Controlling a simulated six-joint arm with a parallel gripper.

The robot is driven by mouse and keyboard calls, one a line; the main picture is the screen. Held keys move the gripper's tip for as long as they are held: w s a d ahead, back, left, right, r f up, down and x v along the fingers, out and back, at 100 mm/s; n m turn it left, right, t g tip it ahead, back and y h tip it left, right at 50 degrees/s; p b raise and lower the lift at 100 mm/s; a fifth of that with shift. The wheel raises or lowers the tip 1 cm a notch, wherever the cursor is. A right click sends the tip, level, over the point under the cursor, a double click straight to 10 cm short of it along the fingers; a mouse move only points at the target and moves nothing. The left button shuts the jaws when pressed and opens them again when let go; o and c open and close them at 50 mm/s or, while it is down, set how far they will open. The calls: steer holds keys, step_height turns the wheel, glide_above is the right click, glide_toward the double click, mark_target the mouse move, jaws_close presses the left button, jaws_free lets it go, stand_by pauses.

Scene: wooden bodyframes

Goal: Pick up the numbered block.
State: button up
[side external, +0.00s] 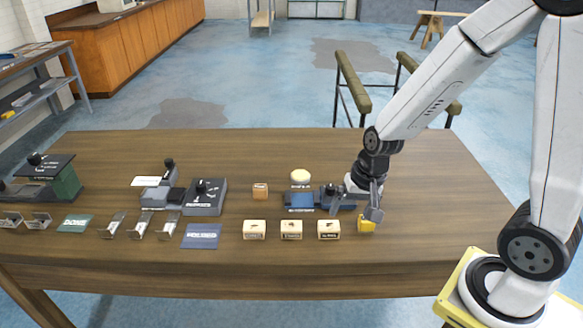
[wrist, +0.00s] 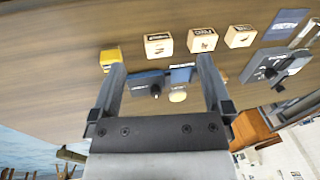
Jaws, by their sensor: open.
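Three cream blocks with dark markings stand in a row near the table's front: left (side external: 254,230), middle (side external: 291,230) and right (side external: 329,230). They also show at the top of the wrist view (wrist: 158,45). A tan-orange block (side external: 260,191) stands behind the row. A yellow block (side external: 366,225) is just below my gripper (side external: 371,207); in the wrist view the yellow block (wrist: 109,59) is beside the left fingertip. I cannot read which block bears a number. My gripper (wrist: 160,62) is open, with no block between its fingers.
A blue-topped device (side external: 302,201) with a dark knob is left of my gripper, with a round cream piece (side external: 300,177) behind it. Dark devices (side external: 205,197), metal brackets (side external: 140,226) and a blue card (side external: 201,236) lie left.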

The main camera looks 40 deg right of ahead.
steer(key=w+d+f+m+y, duration=0.1)
steer(key=w+d+f+m, duration=0.25)
steer(key=m, duration=0.65)
steer(key=m+t+y, duration=0.1)
steer(key=m, duration=0.8)
glide_above(330, 225)
steer(key=s+d, duration=0.2)
step_height(330, 225, down, 5)
steer(key=shift+f, duration=0.2)
steer(key=shift+x, duration=1.15)
steer(key=shift+a+f, duration=0.1)
steer(key=shift+x, duration=2.45)
steer(key=shift+w, duration=0.2)
